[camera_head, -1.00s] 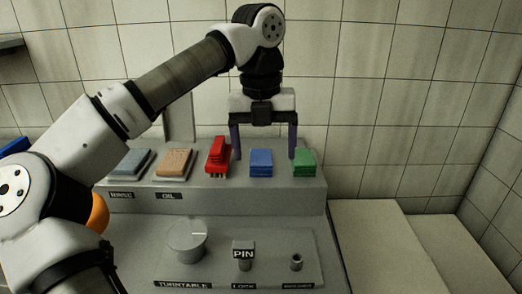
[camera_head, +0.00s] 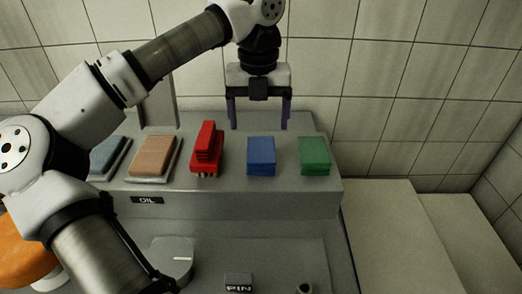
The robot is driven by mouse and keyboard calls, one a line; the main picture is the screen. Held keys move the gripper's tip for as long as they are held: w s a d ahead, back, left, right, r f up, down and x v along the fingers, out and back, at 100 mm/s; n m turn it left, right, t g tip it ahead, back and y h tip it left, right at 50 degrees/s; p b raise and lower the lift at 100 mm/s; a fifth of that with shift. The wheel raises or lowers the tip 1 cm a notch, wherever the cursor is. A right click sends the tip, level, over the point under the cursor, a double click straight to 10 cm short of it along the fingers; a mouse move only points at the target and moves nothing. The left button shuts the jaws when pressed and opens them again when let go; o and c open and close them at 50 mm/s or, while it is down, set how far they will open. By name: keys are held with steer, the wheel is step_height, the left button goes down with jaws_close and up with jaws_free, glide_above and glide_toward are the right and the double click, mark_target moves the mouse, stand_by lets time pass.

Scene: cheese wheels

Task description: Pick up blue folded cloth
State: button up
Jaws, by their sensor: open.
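The blue folded cloth (camera_head: 261,156) lies on the raised grey shelf, between the red brush and the green folded cloth. My gripper (camera_head: 259,127) points down with its two dark purple fingers spread wide, one on each side in the picture. It is open and empty. The fingertips show above and behind the blue cloth in the picture, apart from it. The cloth is fully visible.
A red brush (camera_head: 207,150) stands just left of the blue cloth, and a green folded cloth (camera_head: 314,156) lies to its right. Tan (camera_head: 153,157) and grey-blue (camera_head: 108,156) pads lie further left. A knob (camera_head: 171,260) sits on the lower panel.

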mark_target(261, 149)
step_height(261, 149, down, 2)
steer(key=shift+f, duration=0.25)
steer(key=f, duration=0.1)
steer(key=f+p, duration=0.1)
steer(key=f, duration=0.1)
steer(key=f+p, duration=0.1)
steer(key=shift+s+d+f, duration=0.2)
steer(key=shift+d+f, duration=0.05)
steer(key=shift+f, duration=0.65)
steer(key=c, duration=1.1)
steer(key=shift+o, duration=0.2)
steer(key=shift+r, duration=0.1)
step_height(261, 149, up, 20)
steer(key=b, duration=0.2)
steer(key=o, duration=0.4)
steer(key=c, duration=0.3)
